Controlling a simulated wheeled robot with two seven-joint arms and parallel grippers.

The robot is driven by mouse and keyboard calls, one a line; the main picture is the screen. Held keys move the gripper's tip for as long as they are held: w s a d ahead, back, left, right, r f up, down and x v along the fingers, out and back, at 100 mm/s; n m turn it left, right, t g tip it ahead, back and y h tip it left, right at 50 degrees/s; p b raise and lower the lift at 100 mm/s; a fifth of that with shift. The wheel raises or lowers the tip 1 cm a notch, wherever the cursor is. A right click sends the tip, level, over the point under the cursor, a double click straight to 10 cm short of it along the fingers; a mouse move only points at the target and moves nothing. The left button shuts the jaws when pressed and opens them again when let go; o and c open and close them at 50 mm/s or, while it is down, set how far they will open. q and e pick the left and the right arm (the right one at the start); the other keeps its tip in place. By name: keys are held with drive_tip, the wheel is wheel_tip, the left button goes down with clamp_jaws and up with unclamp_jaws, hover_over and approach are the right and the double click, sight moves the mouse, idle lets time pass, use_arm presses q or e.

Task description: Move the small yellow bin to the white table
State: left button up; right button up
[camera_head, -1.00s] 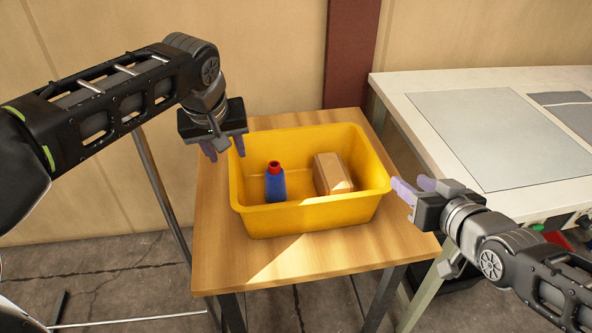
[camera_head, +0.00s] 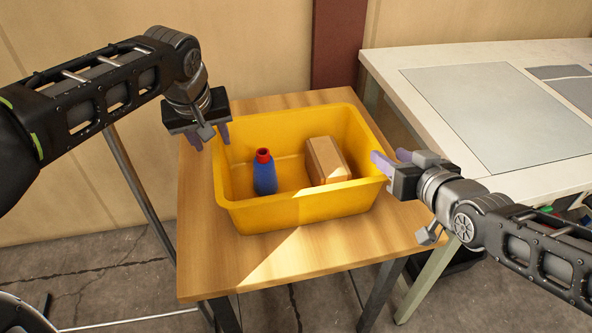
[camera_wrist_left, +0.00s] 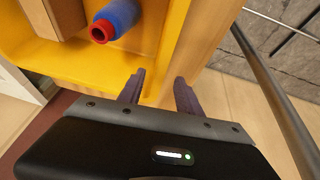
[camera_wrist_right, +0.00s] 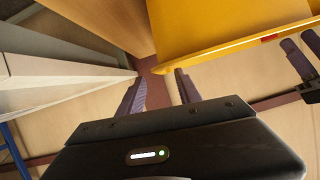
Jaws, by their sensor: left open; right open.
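The yellow bin (camera_head: 290,212) stands upright on a small wooden table (camera_head: 270,270). It holds a blue bottle with a red cap (camera_head: 264,175) and a brown box (camera_head: 328,160). The white table (camera_head: 450,54) stands to the right. My left gripper (camera_head: 211,138) is open at the bin's left rim; in the left wrist view its fingers (camera_wrist_left: 158,92) lie near the bin's edge. My right gripper (camera_head: 388,162) is open at the right rim; in the right wrist view its fingers (camera_wrist_right: 160,88) are by the bin's corner. I cannot tell whether either pair straddles the rim.
A grey sheet (camera_head: 500,110) covers much of the white table, with darker pieces (camera_head: 562,72) at its far right. A dark red post (camera_head: 338,45) and a beige wall stand behind. The wooden table is bare in front of the bin.

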sight(214, 145)
use_arm(q)
drive_tip(key=x, duration=0.6)
use_arm(e)
drive_tip(key=x, duration=0.6)
use_arm(q)
drive_tip(key=shift+c, duration=0.5)
use_arm(e)
drive_tip(key=shift+c, duration=0.5)
use_arm(q)
clamp_jaws()
use_arm(e)
clamp_jaws()
use_arm(q)
drive_tip(key=shift+r, duration=0.15)
use_arm(e)
drive_tip(key=shift+r, duration=0.1)
